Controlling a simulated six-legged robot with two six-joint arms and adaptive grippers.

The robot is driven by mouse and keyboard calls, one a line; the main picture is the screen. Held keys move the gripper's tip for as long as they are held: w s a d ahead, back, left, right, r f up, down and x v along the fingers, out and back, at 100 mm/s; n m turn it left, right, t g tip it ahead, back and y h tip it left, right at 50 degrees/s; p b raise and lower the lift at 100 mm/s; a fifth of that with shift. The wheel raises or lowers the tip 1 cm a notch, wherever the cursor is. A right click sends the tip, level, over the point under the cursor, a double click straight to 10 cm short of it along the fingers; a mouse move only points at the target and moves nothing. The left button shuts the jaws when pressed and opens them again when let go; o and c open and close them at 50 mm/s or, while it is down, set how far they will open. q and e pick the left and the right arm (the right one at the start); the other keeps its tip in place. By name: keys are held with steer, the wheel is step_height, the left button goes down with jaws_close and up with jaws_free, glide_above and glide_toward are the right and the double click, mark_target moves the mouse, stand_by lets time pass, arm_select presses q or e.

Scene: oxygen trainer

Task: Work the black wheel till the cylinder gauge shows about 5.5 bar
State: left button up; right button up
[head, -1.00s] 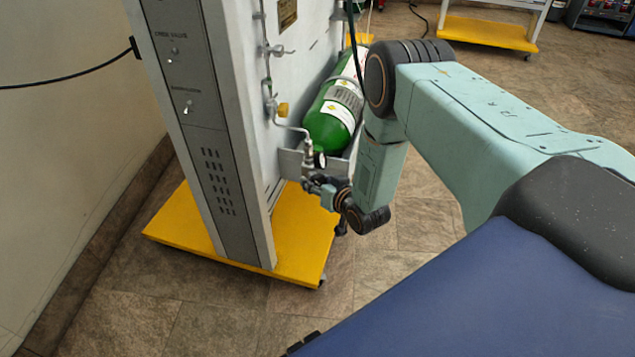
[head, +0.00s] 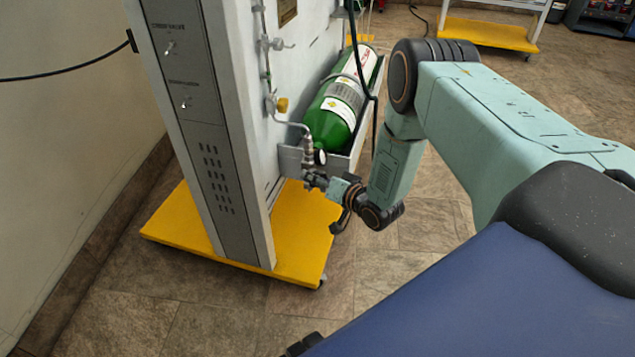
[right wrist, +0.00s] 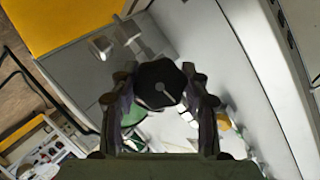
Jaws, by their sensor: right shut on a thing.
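The black wheel (right wrist: 158,85) shows in the right wrist view between the two fingers of my right gripper (right wrist: 160,103), with a pale line across its face. The fingers are shut on its sides. In the head view my right gripper (head: 318,181) is at the valve fittings below the small round gauge (head: 320,157). The wheel is hard to make out there. The gauge is seen nearly edge-on, and its needle cannot be read. The green cylinder (head: 335,117) lies tilted in its metal holder on the panel's side. My left gripper is not in view.
The tall grey cabinet (head: 243,150) stands on a yellow base (head: 180,232). A black hose hangs near my right arm. The tiled floor in front is clear.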

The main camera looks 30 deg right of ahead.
steer(key=shift+m+y+b, duration=0.3)
steer(key=shift+m, duration=0.2)
steer(key=shift+t, duration=0.3)
steer(key=o, duration=1.2)
steer(key=shift+c, duration=0.2)
steer(key=v, duration=1.2)
